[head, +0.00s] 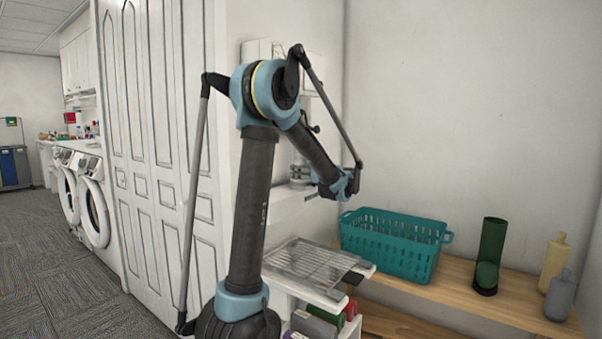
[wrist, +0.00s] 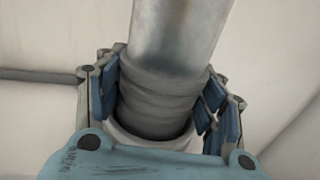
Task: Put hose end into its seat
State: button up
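The hose end is a grey ribbed cuff (wrist: 158,100) with a smooth metallic grey tube (wrist: 180,30) running up out of the wrist view. My gripper (wrist: 162,84) has its blue-padded fingers on both sides of the cuff, close against it, and looks shut on it. A pale ring (wrist: 150,139) lies around the lower end of the cuff. I cannot tell whether this ring is the seat or part of the hose. In the head view my arm hides most of this spot, and my gripper cannot be made out clearly there.
A teal basket (head: 392,247) stands on a wooden bench (head: 462,284), with a dark green cylinder (head: 491,250) and two bottles (head: 555,262) to its right. A wire rack (head: 310,260) lies on a white cart near my arm. White folding doors (head: 160,150) stand left.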

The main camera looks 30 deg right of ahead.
jog(key=o, duration=0.3)
jog(key=s+d, duration=0.2)
jog(key=s, duration=0.9)
jog(key=shift+s+d, duration=0.15)
jog(key=shift+s, duration=0.2)
